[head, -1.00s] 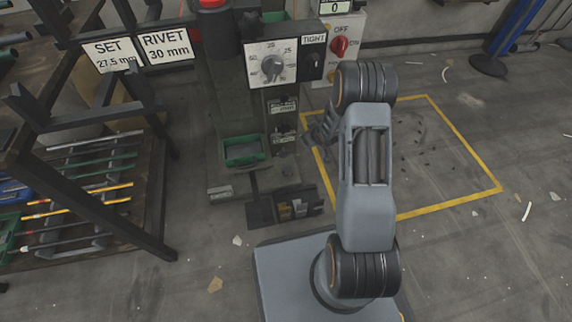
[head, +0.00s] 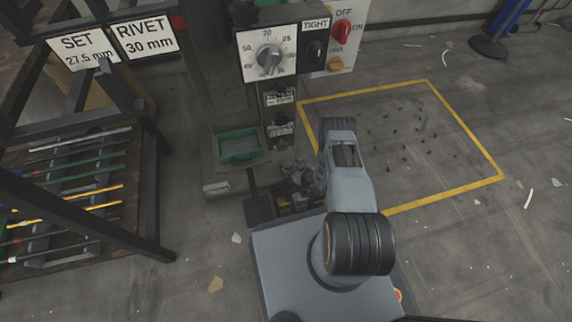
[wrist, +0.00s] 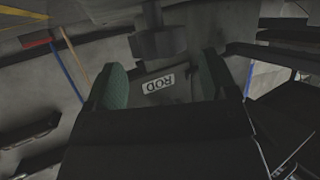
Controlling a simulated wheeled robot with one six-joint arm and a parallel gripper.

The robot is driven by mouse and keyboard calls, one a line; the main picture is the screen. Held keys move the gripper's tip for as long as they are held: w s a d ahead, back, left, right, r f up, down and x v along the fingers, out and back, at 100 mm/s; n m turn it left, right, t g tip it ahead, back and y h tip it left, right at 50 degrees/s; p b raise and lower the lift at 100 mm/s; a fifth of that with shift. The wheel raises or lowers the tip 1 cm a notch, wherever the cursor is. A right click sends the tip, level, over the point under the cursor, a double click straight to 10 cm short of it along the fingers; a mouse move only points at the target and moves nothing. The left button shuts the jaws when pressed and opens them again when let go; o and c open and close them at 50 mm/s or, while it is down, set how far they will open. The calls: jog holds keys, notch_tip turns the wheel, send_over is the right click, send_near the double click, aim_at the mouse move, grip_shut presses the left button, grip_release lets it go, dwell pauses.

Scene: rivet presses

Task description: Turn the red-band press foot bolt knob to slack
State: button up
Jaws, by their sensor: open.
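The press (head: 215,100) stands at the centre of the head view. A white panel on it carries a numbered dial with a grey knob (head: 269,57). Beside the dial, a dark knob (head: 315,48) sits under a TIGHT label (head: 316,24). Smaller labels lower on the front are too small to read, so I cannot tell which control is the foot bolt knob. My gripper (head: 302,170) is low in front of the press. In the wrist view its two green-padded fingers (wrist: 162,80) are apart with nothing held. A dark cylinder (wrist: 157,42) is ahead, above a ROD label (wrist: 152,83).
Signs reading SET 27.5 mm and RIVET 30 mm (head: 146,37) and a rod rack (head: 80,180) are at left. A box with a red OFF/ON switch (head: 342,30) is behind. The yellow-marked floor (head: 410,140) is mostly clear.

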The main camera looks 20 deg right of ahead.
aim_at(287, 163)
jog(key=shift+b+x, duration=0.75)
jog(key=shift+x, duration=1.35)
jog(key=shift+c, duration=0.4)
jog(key=shift+d, duration=0.1)
jog(key=c, duration=0.8)
jog(key=shift+c, duration=0.2)
jog(key=n+g+y, duration=0.2)
jog(key=n, duration=0.1)
jog(key=shift+y, duration=0.4)
jog(key=n+g+y, duration=0.2)
jog(key=n+g, duration=0.1)
jog(key=shift+n+g, duration=0.3)
jog(key=n+g+y, duration=0.1)
jog(key=n+g, duration=0.1)
jog(key=g, duration=0.1)
jog(key=n+g+y, duration=0.1)
jog(key=n+g, duration=0.2)
jog(key=shift+n+g, duration=0.5)
jog(key=shift+n, duration=0.1)
